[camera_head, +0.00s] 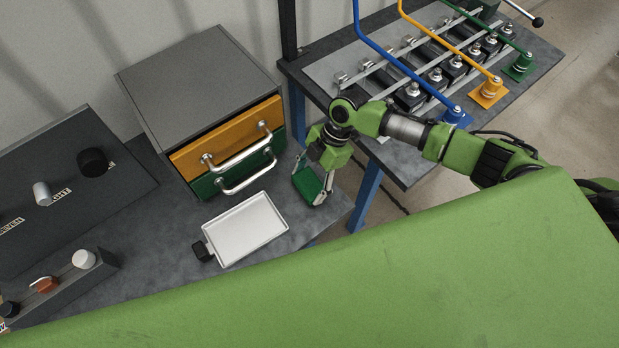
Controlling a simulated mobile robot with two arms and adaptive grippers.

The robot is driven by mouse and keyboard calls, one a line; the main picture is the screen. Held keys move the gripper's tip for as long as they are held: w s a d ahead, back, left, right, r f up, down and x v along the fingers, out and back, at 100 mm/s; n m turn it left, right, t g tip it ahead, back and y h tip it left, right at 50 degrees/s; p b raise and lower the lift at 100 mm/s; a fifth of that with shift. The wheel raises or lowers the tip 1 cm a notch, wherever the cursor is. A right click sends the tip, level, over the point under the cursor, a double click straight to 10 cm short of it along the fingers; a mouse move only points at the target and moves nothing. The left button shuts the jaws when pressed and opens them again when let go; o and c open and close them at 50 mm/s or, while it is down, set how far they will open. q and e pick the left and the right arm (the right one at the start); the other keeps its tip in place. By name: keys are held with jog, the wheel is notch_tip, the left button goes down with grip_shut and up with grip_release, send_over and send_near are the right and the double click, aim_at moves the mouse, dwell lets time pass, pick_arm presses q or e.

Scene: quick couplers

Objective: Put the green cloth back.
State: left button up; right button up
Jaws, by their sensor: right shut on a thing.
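My right gripper (310,188) reaches in from the right and is shut on the green cloth (307,182). It holds the cloth over the right end of the dark bench, to the right of the drawer cabinet and above and right of the white tray (246,231). The cloth looks like a small dark green pad between the fingers. Whether it touches the bench I cannot tell. The tray lies flat and looks empty, with a black block at its left corner. My left gripper is not in view.
A grey cabinet (198,84) has an orange drawer (222,140) above a green drawer (205,188), with metal handles facing the tray. A dark panel with labelled knobs (62,195) stands left. A second table (405,170) holds couplers and blue, orange and green lever arms. A gap separates the tables.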

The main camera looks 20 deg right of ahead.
jog(key=shift+f, duration=0.1)
jog(key=shift+f, duration=0.1)
jog(key=o, duration=0.7)
jog(key=shift+f+b, duration=0.1)
jog(key=shift+b, duration=0.2)
jog(key=o, duration=0.4)
